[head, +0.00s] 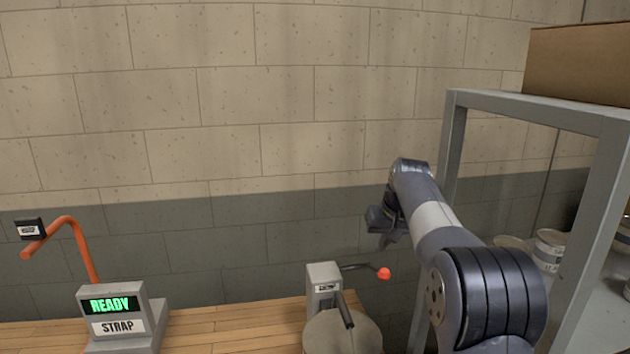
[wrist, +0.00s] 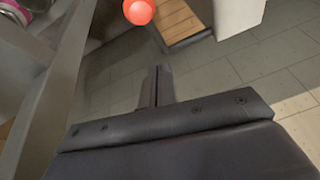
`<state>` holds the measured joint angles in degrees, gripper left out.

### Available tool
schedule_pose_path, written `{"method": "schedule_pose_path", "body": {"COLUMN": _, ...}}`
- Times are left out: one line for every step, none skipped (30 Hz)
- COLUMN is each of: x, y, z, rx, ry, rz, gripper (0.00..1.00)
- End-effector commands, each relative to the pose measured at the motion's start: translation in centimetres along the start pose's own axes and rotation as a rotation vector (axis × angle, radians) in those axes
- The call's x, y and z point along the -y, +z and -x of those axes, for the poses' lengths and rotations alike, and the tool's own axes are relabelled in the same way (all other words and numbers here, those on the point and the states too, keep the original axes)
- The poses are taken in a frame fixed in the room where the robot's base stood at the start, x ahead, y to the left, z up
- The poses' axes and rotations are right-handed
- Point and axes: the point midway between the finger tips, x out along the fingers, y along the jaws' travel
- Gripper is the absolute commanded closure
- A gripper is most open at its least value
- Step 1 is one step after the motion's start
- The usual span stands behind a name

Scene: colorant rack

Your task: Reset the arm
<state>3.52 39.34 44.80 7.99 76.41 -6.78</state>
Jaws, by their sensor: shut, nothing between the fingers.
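My arm reaches up and forward at the right of the head view, beside the grey shelf frame. My gripper (head: 381,238) hangs at its end, in front of the wall and above the level of the wooden bench. In the wrist view my gripper (wrist: 157,72) shows its two dark fingers together, with nothing between them. A red ball knob (head: 384,273) on a dark lever is just below the gripper in the head view. The knob also shows beyond the fingertips in the wrist view (wrist: 139,11), apart from them.
A grey shelf (head: 452,130) stands close on the right, with a cardboard box (head: 578,62) on top and cans (head: 549,248) inside. On the bench (head: 220,322) stand a grey device (head: 324,285) with the lever and a STRAP unit (head: 118,318) reading READY, with an orange arm.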

Motion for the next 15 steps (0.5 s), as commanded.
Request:
{"method": "schedule_pose_path", "body": {"x": -0.1, "y": 0.3, "z": -0.2, "rx": -0.021, "ry": -0.004, "rz": 0.001, "gripper": 1.0}}
{"method": "schedule_pose_path", "body": {"x": -0.2, "y": 0.5, "z": -0.2, "rx": -0.029, "ry": -0.006, "rz": 0.002, "gripper": 1.0}}
{"method": "schedule_pose_path", "body": {"x": -0.2, "y": 0.6, "z": -0.3, "rx": -0.039, "ry": -0.009, "rz": 0.004, "gripper": 1.0}}
{"method": "schedule_pose_path", "body": {"x": -0.2, "y": 0.7, "z": -0.3, "rx": -0.047, "ry": -0.012, "rz": 0.005, "gripper": 1.0}}
{"method": "schedule_pose_path", "body": {"x": -0.2, "y": 0.8, "z": -0.3, "rx": -0.054, "ry": -0.015, "rz": 0.006, "gripper": 1.0}}
{"method": "schedule_pose_path", "body": {"x": -0.2, "y": 1.0, "z": -0.4, "rx": -0.065, "ry": -0.019, "rz": 0.007, "gripper": 1.0}}
{"method": "schedule_pose_path", "body": {"x": -0.3, "y": 1.1, "z": -0.4, "rx": -0.073, "ry": -0.021, "rz": 0.008, "gripper": 1.0}}
{"method": "schedule_pose_path", "body": {"x": -0.3, "y": 1.2, "z": -0.4, "rx": -0.081, "ry": -0.023, "rz": 0.008, "gripper": 1.0}}
{"method": "schedule_pose_path", "body": {"x": -0.3, "y": 1.4, "z": -0.4, "rx": -0.091, "ry": -0.026, "rz": 0.01, "gripper": 1.0}}
{"method": "schedule_pose_path", "body": {"x": -0.3, "y": 1.5, "z": -0.5, "rx": -0.098, "ry": -0.028, "rz": 0.011, "gripper": 1.0}}
{"method": "schedule_pose_path", "body": {"x": -0.3, "y": 1.7, "z": -0.5, "rx": -0.106, "ry": -0.031, "rz": 0.012, "gripper": 1.0}}
{"method": "schedule_pose_path", "body": {"x": -0.4, "y": 1.8, "z": -0.5, "rx": -0.118, "ry": -0.034, "rz": 0.013, "gripper": 1.0}}
{"method": "schedule_pose_path", "body": {"x": -0.4, "y": 1.9, "z": -0.5, "rx": -0.125, "ry": -0.037, "rz": 0.014, "gripper": 1.0}}
{"method": "schedule_pose_path", "body": {"x": -0.4, "y": 2.1, "z": -0.5, "rx": -0.133, "ry": -0.039, "rz": 0.014, "gripper": 1.0}}
{"method": "schedule_pose_path", "body": {"x": -0.5, "y": 2.3, "z": -0.6, "rx": -0.143, "ry": -0.041, "rz": 0.015, "gripper": 1.0}}
